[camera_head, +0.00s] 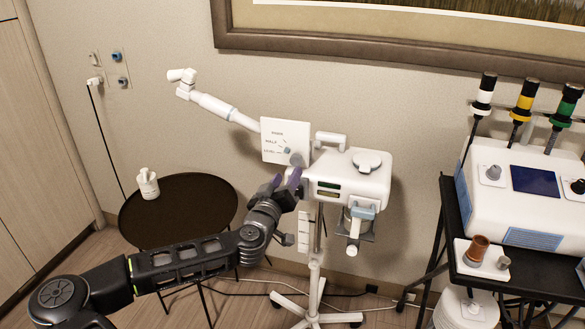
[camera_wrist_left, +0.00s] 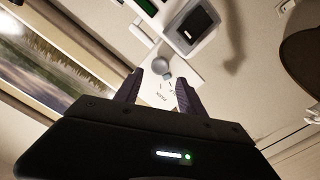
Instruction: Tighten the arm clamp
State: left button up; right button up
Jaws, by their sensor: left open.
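The white device (camera_head: 345,180) stands on a wheeled pole, with a jointed white arm (camera_head: 215,105) reaching up and left. A square white plate (camera_head: 278,142) with printed marks sits where the arm meets the device. A grey round knob (camera_head: 297,158) shows at its lower right corner and is probably the arm clamp. My left gripper (camera_head: 285,180) is open just below the plate. In the left wrist view, the knob (camera_wrist_left: 160,66) lies ahead of and between the two open fingertips (camera_wrist_left: 161,80); I cannot tell whether they touch it. My right gripper is out of view.
A round dark table (camera_head: 180,215) with a white bottle (camera_head: 148,183) is at left. A black cart (camera_head: 455,240) carrying a white-blue machine (camera_head: 525,190) is at right. A framed picture (camera_head: 400,40) hangs behind. Cables lie on the floor.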

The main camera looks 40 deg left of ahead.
aim_at(295, 162)
pick_arm(q)
jog(key=shift+b+x, duration=0.45)
jog(key=shift+x, duration=2.8)
jog(key=shift+c, duration=0.5)
